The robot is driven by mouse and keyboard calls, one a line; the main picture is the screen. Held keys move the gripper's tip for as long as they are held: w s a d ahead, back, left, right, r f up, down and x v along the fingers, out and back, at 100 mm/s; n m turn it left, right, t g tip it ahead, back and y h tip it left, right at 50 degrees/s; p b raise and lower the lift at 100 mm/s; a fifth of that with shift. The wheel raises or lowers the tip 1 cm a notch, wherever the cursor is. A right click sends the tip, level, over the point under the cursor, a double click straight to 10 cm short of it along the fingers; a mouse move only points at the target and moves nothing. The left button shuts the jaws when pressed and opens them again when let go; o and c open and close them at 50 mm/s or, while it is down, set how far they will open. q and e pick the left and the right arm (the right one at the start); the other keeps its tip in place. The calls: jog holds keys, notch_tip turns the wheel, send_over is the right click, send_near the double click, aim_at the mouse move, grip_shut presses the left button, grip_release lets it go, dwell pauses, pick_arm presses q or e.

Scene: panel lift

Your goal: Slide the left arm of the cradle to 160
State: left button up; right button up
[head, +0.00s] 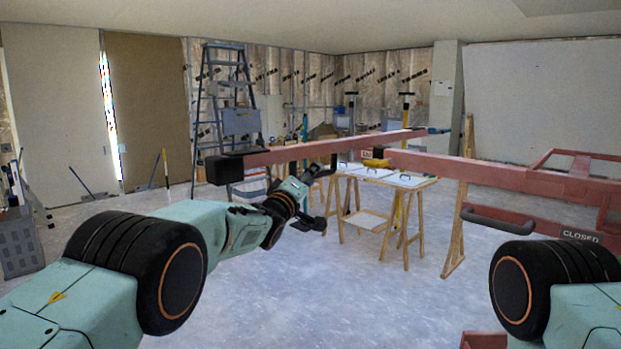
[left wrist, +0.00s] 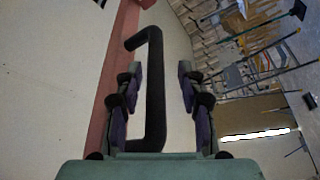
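The cradle's left arm is a red beam (head: 290,153) with a black end block (head: 224,170), running from centre left back to the middle in the head view. It also shows along the left of the left wrist view (left wrist: 112,60). A black bar handle (left wrist: 155,95) stands off this beam; in the head view it is thin and partly hidden (head: 333,172). My left gripper (head: 310,205) is beside the handle. In the left wrist view its fingers (left wrist: 160,72) are apart, with the handle between them and a gap at the right finger. My right gripper is out of frame. No scale figures are readable.
The cradle's red right beam (head: 430,165) has another dark handle (head: 495,220) and a "CLOSED" plate (head: 580,236). A trestle table (head: 425,183) stands beyond the beams. A stepladder (head: 222,95) stands at the back left. The floor (head: 310,290) in front is clear.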

pick_arm(q)
jog(key=shift+s+d+r, duration=0.25)
jog(key=shift+s+d, duration=0.1)
jog(key=shift+d, duration=0.05)
jog(key=shift+c, duration=0.3)
jog(key=shift+w+a+f, duration=0.15)
jog(key=shift+w+a, duration=0.1)
jog(key=shift+a, duration=0.1)
jog(key=c, duration=0.4)
jog(key=shift+s+d, duration=0.15)
jog(key=shift+d, duration=0.1)
grip_shut()
